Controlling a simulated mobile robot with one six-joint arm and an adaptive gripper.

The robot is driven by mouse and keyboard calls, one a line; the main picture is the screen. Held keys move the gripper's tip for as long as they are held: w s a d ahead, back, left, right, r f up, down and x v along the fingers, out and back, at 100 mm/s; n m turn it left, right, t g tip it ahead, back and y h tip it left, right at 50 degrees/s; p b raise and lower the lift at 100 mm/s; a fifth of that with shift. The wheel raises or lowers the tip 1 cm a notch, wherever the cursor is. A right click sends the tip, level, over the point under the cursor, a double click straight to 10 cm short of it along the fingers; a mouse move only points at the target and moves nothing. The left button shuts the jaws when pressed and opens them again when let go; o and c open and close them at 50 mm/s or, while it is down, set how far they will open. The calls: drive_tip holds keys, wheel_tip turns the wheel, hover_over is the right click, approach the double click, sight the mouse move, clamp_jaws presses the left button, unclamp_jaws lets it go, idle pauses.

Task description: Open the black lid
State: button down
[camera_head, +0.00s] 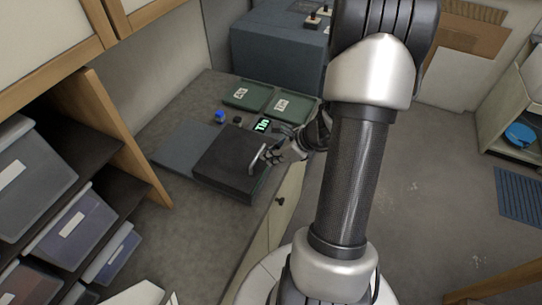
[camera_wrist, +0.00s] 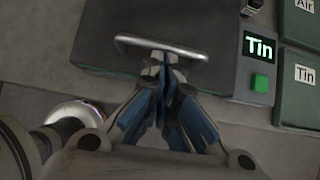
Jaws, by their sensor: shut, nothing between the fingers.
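The black lid (camera_head: 235,158) tops a dark box on the counter, and it looks closed down flat in the head view. A curved metal handle (camera_head: 257,160) is on its front side. In the wrist view the black lid (camera_wrist: 130,22) is at the top, with the handle (camera_wrist: 160,46) running across its near edge. My gripper (camera_wrist: 162,72) is shut and empty, its fingertips at the middle of the handle; I cannot tell whether they touch it. In the head view my gripper (camera_head: 272,155) is at the box's right front side.
A lit "Tin" display with a green button (camera_wrist: 262,82) is right of the lid. Green trays labelled Air (camera_head: 246,95) and Tin (camera_head: 290,104) lie behind. A blue-capped bottle (camera_head: 220,117) stands behind the box. A grey flat panel (camera_head: 186,150) lies left. Shelves with bins (camera_head: 75,225) are at left.

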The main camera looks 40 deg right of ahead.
hover_over(224, 149)
drive_tip(key=shift+w+a+b, duration=0.1)
drive_tip(key=shift+w+b, duration=0.05)
drive_tip(key=shift+b, duration=0.3)
idle(0.5)
